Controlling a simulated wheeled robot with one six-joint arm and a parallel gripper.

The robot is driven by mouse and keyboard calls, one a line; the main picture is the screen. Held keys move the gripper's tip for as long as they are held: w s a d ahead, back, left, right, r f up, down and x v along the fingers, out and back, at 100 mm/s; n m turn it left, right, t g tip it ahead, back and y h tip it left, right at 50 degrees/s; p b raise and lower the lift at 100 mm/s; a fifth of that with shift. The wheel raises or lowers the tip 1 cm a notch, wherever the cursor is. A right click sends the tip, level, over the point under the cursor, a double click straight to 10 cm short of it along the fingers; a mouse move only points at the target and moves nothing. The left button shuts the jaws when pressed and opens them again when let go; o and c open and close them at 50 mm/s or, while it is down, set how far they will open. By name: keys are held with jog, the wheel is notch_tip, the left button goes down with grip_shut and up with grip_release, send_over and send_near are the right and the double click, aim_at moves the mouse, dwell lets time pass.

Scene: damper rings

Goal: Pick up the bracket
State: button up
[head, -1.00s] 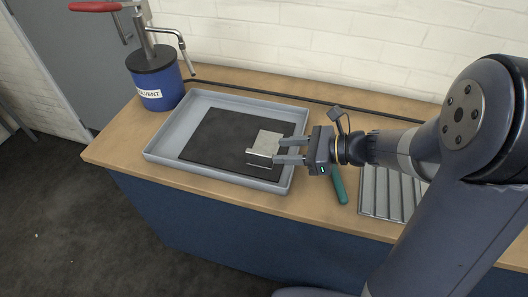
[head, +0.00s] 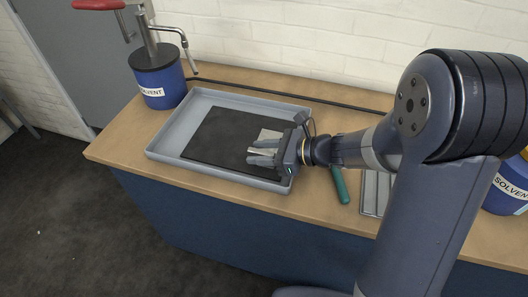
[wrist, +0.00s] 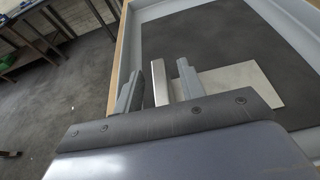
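The bracket is a pale metal angle piece with a flat plate and an upturned flange. In the head view the bracket (head: 270,134) lies on the black mat (head: 215,138) inside the grey tray (head: 168,147), partly hidden behind my fingers. My gripper (head: 250,152) reaches in over the tray's right side. In the wrist view, my gripper (wrist: 160,70) is open, with one finger on each side of the flange of the bracket (wrist: 240,84). A narrow gap shows between the flange and each finger.
A blue solvent can (head: 165,90) with a pump stands left of the tray; another can (head: 508,190) is at the right. A green-handled tool (head: 340,185) and a ribbed metal tray (head: 374,192) lie right of my gripper. A black cable (head: 290,96) runs along the back.

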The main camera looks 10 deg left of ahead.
grip_shut()
dwell(0.5)
